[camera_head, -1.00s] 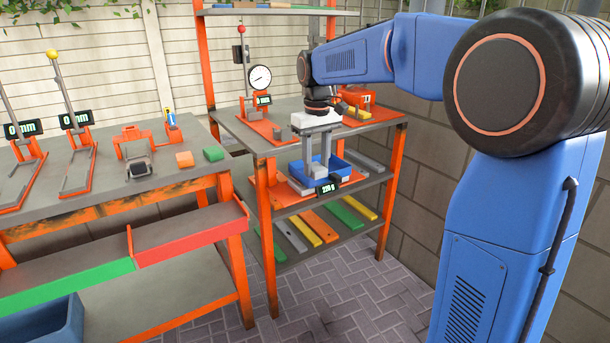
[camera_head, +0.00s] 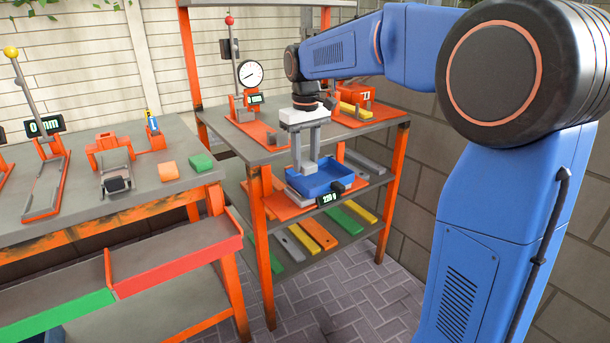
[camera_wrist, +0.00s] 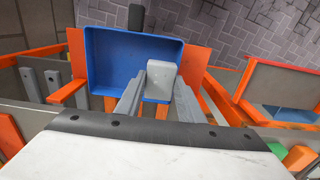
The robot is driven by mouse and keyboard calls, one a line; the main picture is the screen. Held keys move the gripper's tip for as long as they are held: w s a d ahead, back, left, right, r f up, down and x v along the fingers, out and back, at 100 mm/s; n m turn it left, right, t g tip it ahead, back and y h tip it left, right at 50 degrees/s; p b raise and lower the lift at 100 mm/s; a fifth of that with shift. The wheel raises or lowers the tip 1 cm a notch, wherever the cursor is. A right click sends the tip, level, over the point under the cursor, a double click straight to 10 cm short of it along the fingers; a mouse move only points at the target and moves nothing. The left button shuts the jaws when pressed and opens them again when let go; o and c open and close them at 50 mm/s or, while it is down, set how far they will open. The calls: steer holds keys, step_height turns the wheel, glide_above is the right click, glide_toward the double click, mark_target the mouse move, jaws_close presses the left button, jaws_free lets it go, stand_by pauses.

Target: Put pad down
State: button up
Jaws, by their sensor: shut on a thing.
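My gripper (camera_head: 307,168) points down at the left part of a blue tray (camera_head: 332,188). In the wrist view its two grey fingers (camera_wrist: 160,97) are closed on a small light grey pad (camera_wrist: 164,78). The pad appears over the near right part of the blue tray (camera_wrist: 97,72). I cannot tell whether it touches the tray. In the head view the pad is hard to tell from the fingers. The tray sits on an orange scale base (camera_head: 283,207) with a lit gram display (camera_head: 327,199).
An orange-legged shelf rack (camera_head: 270,153) holds the scale, with a dial gauge (camera_head: 250,75) above. Colored planks (camera_head: 318,233) lie below. The left bench (camera_head: 150,195) carries an orange pad (camera_head: 168,171), a green pad (camera_head: 201,163) and measuring stands.

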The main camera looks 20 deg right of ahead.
mark_target(306, 186)
steer(key=shift+f, duration=1.95)
steer(key=shift+s+f, duration=0.15)
steer(key=shift+f, duration=0.45)
steer(key=shift+s+f, duration=0.1)
steer(key=shift+f, duration=0.4)
steer(key=o, duration=1.1)
steer(key=shift+f, duration=0.1)
steer(key=shift+c, duration=0.2)
steer(key=r, duration=1.2)
steer(key=shift+w, duration=0.25)
steer(key=shift+r, duration=0.75)
